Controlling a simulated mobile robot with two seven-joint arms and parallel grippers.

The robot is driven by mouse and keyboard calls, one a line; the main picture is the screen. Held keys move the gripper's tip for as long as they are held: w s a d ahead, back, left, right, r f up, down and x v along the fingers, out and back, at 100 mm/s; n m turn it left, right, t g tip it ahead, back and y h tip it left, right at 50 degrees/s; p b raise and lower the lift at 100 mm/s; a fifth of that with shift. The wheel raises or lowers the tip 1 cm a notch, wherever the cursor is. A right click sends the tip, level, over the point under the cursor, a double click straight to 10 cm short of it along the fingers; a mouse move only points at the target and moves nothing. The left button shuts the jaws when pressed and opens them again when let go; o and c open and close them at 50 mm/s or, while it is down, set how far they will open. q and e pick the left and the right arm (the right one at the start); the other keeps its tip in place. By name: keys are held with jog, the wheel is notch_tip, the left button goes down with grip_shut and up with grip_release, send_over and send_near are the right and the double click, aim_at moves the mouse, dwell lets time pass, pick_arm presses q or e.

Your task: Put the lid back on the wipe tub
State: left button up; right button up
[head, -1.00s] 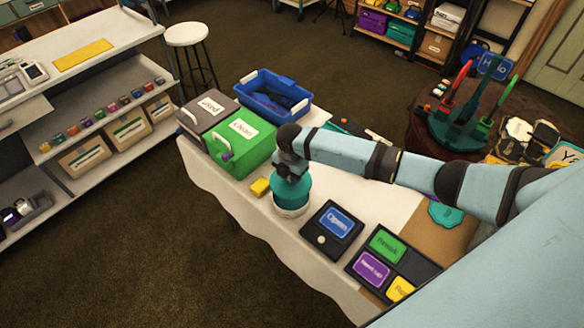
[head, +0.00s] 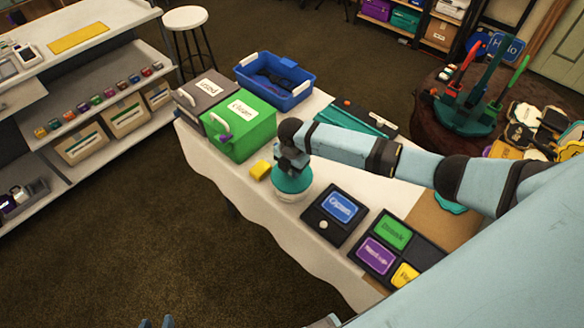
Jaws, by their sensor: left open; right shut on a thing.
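The wipe tub (head: 293,197) stands on the white-covered table, with a pale band showing at its lower part. The teal domed lid (head: 292,181) is over its top. I cannot tell whether the lid is fully seated or just above the rim. My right gripper (head: 291,166) points down from above and is shut on the top of the lid. The fingertips are partly hidden by the wrist. My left gripper (head: 157,323) barely shows at the bottom edge, open and empty, far from the tub.
A blue bin (head: 288,97) is further back. A black sign panel (head: 338,217) lies close on the right.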

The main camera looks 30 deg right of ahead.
dwell(0.4)
jog(key=shift+r+p, duration=0.1)
jog(key=shift+p, duration=0.5)
dwell(0.5)
jog(key=shift+f, duration=0.2)
dwell(0.7)
jog(key=shift+p, duration=0.4)
dwell(0.6)
jog(key=o, duration=1.5)
jog(key=shift+c, duration=0.2)
